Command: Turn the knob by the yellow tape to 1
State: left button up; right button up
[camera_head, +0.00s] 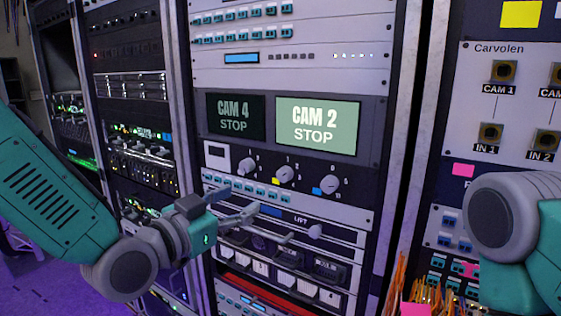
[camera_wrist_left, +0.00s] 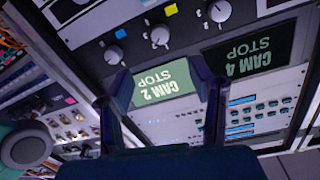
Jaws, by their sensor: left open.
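The middle knob (camera_head: 284,174) is a round grey dial in a row on the rack panel, with small numerals around it. The yellow tape (camera_head: 275,182) sits at its lower left. In the left wrist view, which is upside down, the middle knob (camera_wrist_left: 160,36) and yellow tape (camera_wrist_left: 171,10) show near the top. Its exact setting is too small to read. My left gripper (camera_head: 240,203) is open and empty, below and left of the knob and apart from it. Its two fingers (camera_wrist_left: 168,95) frame the CAM 2 screen in the wrist view. My right gripper is out of view.
Another knob (camera_head: 245,167) is left of the middle one, and a knob (camera_head: 327,183) with blue tape (camera_head: 317,191) is right. Screens, including CAM 2 STOP (camera_head: 317,126), are above. Switch rows and handles protrude below. Orange cables (camera_head: 430,292) hang at lower right.

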aim_at(281, 177)
pick_arm(q)
jog(key=p+x, duration=0.1)
jog(key=x, duration=1.3)
grip_shut()
